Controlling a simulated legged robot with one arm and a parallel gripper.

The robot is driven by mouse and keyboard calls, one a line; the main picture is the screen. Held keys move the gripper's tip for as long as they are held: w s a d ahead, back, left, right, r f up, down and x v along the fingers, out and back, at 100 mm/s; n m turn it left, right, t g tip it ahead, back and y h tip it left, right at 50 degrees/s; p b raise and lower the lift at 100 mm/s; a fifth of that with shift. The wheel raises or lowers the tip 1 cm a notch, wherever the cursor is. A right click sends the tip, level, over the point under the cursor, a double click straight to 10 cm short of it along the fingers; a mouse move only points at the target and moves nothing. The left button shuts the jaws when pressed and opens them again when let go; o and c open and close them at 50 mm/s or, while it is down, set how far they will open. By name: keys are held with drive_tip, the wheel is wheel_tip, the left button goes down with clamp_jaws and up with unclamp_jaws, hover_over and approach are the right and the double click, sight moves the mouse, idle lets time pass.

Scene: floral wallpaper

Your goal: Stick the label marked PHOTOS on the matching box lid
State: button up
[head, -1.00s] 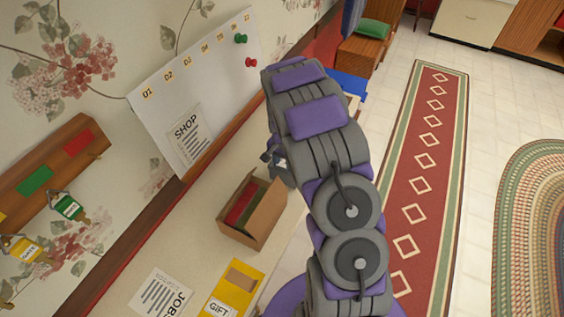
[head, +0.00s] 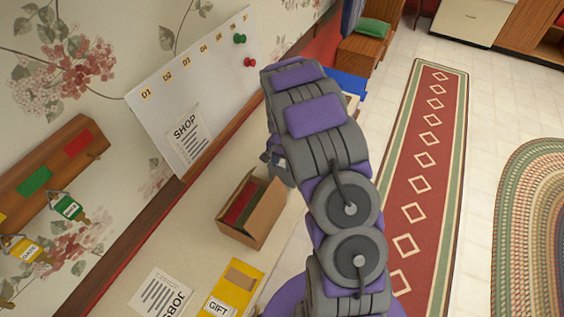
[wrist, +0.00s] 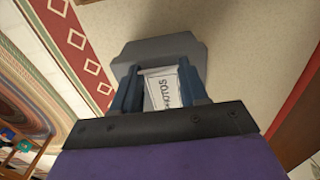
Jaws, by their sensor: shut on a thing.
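In the wrist view my gripper (wrist: 158,88) is shut on a small white label (wrist: 160,90). Dark letters reading like "OTOS" show on it, turned sideways; the rest is hidden. A grey flat shape (wrist: 160,48) lies around and beyond the fingers; I cannot tell what it is. No box lid marked PHOTOS can be made out in either view.
The cardboard box (head: 262,222) on the pale counter holds red and green things. A yellow GIFT packet (head: 235,287) and a JOBS sheet (head: 160,293) lie nearer. A white board (head: 190,95) leans at the wall. A blue object (head: 350,84) lies beyond my arm.

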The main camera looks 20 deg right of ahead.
sight(283, 166)
drive_tip(key=o, duration=1.1)
drive_tip(key=shift+d, duration=0.2)
drive_tip(key=shift+o, duration=0.2)
drive_tip(key=o, duration=0.4)
drive_tip(key=shift+a, duration=0.1)
drive_tip(key=shift+o, duration=0.2)
drive_tip(key=shift+r, duration=0.1)
drive_tip(key=shift+r+p, duration=1.2)
drive_tip(key=shift+r, duration=2.15)
